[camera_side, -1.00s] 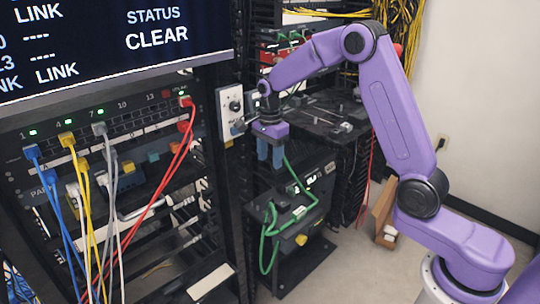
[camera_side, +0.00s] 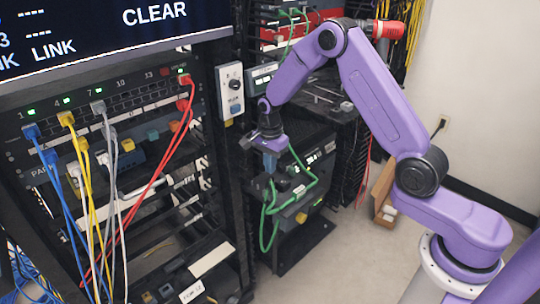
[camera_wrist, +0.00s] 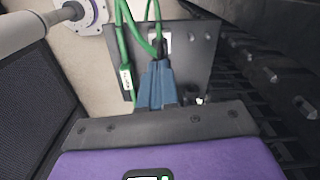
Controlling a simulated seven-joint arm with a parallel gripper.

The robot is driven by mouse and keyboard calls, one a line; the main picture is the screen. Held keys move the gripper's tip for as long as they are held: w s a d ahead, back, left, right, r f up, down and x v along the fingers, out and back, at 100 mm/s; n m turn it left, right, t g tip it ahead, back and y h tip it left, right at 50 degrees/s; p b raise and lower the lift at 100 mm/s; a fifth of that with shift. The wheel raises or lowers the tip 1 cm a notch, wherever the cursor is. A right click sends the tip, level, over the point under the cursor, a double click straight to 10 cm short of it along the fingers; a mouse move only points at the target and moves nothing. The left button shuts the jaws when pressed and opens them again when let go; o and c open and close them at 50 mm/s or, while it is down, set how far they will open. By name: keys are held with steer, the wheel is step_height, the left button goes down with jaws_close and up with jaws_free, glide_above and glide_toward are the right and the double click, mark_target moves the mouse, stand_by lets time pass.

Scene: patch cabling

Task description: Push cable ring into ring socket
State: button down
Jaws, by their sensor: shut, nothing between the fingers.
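My gripper (camera_side: 270,165) points down with its blue fingers together, just above the small dark platform (camera_side: 298,192) below it. In the wrist view the closed fingers (camera_wrist: 158,66) reach over a dark plate, their tips close to a black piece on a green cable. The green cable (camera_side: 267,232) loops beside and below the platform in the side view, and its strands (camera_wrist: 125,42) also show in the wrist view. Whether the fingertips touch the cable end is unclear. I cannot make out the ring or the ring socket for certain; the fingers cover part of the plate.
The rack on the left holds a patch panel (camera_side: 140,103) with blue, yellow, grey and red cables. A light switch plate (camera_side: 231,92) is on the rack post beside my arm. Dark rack shelves stand close behind the gripper. Open floor lies to the right.

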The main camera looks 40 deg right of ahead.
mark_target(270, 183)
steer(key=shift+f, duration=2.15)
steer(key=shift+f, duration=0.25)
steer(key=shift+r, duration=0.15)
step_height(270, 183, up, 20)
steer(key=f, duration=0.1)
steer(key=s+a+r+n, duration=0.2)
steer(key=s+a+n, duration=0.3)
steer(key=s+n, duration=0.25)
steer(key=s+a+r+n, duration=0.1)
steer(key=s+a+n, duration=0.3)
steer(key=s+n, duration=0.4)
steer(key=s+d+f+n, duration=0.1)
steer(key=s+d+n, duration=0.1)
steer(key=s+n, duration=0.4)
steer(key=s+d+f+n, duration=0.1)
steer(key=s+n, duration=0.6)
steer(key=s, duration=0.8)
steer(key=shift+s+d, duration=0.2)
steer(key=shift+d, duration=0.4)
